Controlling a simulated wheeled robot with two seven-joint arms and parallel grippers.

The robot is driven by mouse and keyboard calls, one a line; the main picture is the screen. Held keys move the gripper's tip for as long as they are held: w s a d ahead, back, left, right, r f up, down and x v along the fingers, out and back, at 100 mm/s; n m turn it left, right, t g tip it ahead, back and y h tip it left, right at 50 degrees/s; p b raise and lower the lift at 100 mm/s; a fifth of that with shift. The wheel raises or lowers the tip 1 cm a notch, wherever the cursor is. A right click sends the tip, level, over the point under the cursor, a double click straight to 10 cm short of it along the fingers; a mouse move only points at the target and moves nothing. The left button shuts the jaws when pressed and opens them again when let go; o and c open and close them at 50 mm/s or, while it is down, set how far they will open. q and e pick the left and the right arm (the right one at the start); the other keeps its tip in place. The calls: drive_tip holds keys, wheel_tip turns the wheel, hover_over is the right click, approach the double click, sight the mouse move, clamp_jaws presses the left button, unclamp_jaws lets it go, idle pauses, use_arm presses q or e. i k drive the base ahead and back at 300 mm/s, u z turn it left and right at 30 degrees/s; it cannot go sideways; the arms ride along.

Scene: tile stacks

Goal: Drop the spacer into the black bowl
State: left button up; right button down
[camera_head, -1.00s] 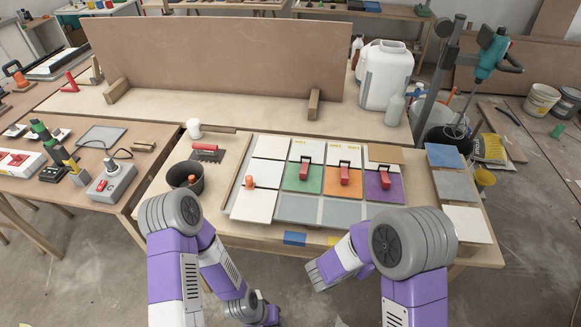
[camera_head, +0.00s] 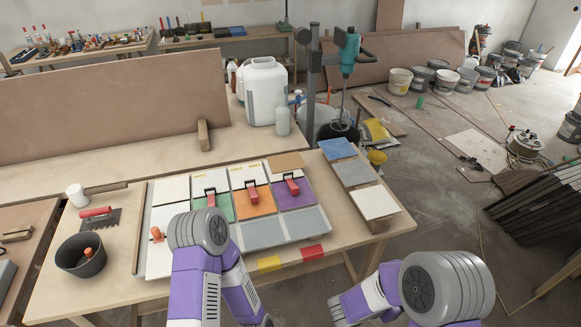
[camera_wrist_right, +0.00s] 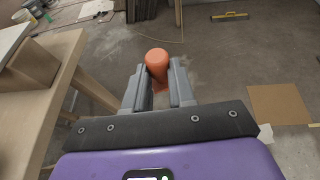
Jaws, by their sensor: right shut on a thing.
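My right gripper (camera_wrist_right: 157,86) is shut on an orange spacer (camera_wrist_right: 157,62) in the right wrist view. It holds the spacer over the floor, to the right of a wooden table edge. The black bowl (camera_head: 80,263) stands at the left of the table in the head view, with an orange piece (camera_head: 88,252) inside it. Another orange piece (camera_head: 156,233) stands on a white tile at the left of the tile board. My left arm reaches in at the lower middle, but its gripper is not visible.
Red-handled clamps (camera_head: 252,195) sit on the green, orange and purple tiles. A trowel (camera_head: 98,215) and white cup (camera_head: 76,195) are behind the bowl. Loose blue, grey and white tiles (camera_head: 376,203) lie at the table's right end. Bare floor is open to its right.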

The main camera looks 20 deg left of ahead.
sight(81, 270)
drive_tip(key=z, duration=1.6)
drive_tip(key=k, duration=1.7)
drive_tip(key=u, duration=2.1)
